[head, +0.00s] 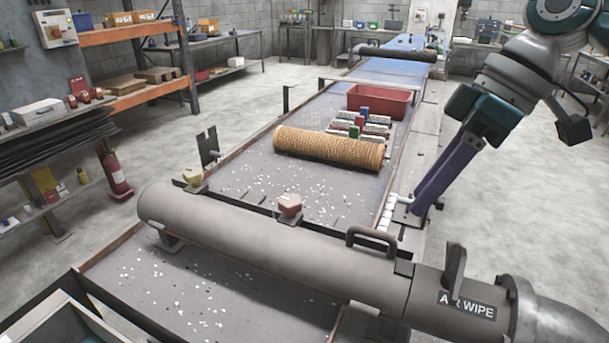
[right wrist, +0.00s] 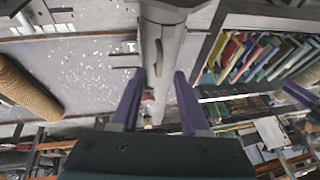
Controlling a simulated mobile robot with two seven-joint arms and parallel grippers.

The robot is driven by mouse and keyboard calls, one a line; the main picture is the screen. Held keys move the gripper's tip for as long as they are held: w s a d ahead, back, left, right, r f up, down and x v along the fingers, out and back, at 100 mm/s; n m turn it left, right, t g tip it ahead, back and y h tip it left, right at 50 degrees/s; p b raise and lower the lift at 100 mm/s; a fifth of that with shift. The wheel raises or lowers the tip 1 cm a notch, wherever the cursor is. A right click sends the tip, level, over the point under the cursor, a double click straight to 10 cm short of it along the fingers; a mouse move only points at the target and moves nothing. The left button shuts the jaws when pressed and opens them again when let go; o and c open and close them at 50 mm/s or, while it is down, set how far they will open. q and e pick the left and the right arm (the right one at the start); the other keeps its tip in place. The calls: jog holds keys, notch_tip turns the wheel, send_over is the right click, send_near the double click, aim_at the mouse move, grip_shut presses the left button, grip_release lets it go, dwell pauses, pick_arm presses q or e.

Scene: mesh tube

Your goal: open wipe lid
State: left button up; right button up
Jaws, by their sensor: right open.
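The grey air wipe tube (head: 270,240) lies across the front of the bench. Its right end section carries an "AIR WIPE" label (head: 467,305) and an upright bracket (head: 456,268). A dark loop handle (head: 371,236) stands on the tube left of the label; the lid looks closed. My right gripper (head: 408,206) comes down from the upper right, its purple fingers beyond the tube and apart from the handle. In the right wrist view the gripper (right wrist: 158,72) is open, with the grey tube (right wrist: 163,30) showing between the fingertips. My left gripper does not show in the head view.
A tan mesh roll (head: 330,150) lies on the bench beyond the tube, before a red bin (head: 383,102).

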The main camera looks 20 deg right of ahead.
aim_at(389, 235)
jog(key=x, duration=0.6)
jog(key=shift+a+f, duration=0.1)
grip_shut()
dwell(1.2)
